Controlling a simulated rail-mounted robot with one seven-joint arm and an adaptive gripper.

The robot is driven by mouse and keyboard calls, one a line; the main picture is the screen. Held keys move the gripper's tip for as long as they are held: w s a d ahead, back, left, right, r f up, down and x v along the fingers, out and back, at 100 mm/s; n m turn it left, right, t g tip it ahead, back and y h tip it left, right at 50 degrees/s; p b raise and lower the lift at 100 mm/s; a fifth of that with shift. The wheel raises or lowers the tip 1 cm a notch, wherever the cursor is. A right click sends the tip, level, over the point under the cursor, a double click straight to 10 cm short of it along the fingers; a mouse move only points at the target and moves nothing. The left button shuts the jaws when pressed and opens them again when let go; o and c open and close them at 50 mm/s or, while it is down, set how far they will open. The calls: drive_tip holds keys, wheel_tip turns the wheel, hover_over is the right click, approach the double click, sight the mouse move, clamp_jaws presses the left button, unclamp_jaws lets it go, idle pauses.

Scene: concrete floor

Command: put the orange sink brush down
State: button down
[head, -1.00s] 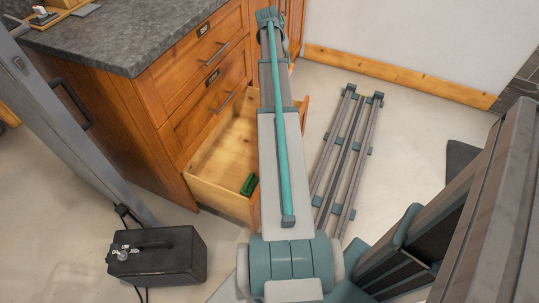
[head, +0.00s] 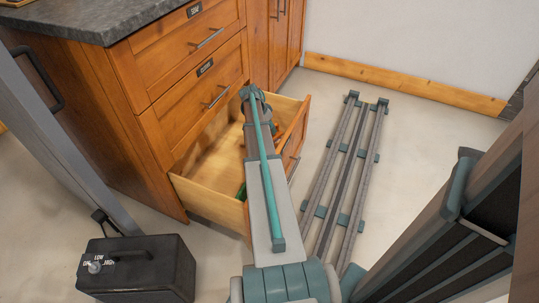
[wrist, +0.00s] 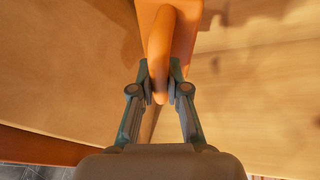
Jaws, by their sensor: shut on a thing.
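The orange sink brush (wrist: 180,22) shows in the wrist view, with an orange head at the top and a rounded handle running down between my fingers. My gripper (wrist: 161,88) is shut on the handle. Light wooden surfaces lie behind and below the brush, which look like the inside of the open drawer (head: 208,199). I cannot tell whether the brush touches them.
A green object (head: 241,191) lies in the drawer, partly hidden by my arm. Shut drawers with bar handles (head: 216,97) stand above, under a dark counter (head: 95,22). A black box (head: 138,268) sits on the floor at the lower left.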

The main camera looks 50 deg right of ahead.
wheel_tip(320, 180, down, 9)
drive_tip(key=b, duration=0.3)
drive_tip(key=shift+f+b, duration=0.2)
drive_tip(key=shift+b, duration=0.2)
drive_tip(key=shift+f, duration=0.15)
drive_tip(key=c, duration=1.2)
unclamp_jaws()
drive_tip(key=shift+o, duration=0.2)
drive_tip(key=p+v, duration=0.5)
drive_tip(key=v, duration=0.6)
drive_tip(key=shift+r, duration=0.45)
drive_tip(key=shift+w+a+r, duration=0.1)
drive_tip(key=shift+a+r, duration=0.05)
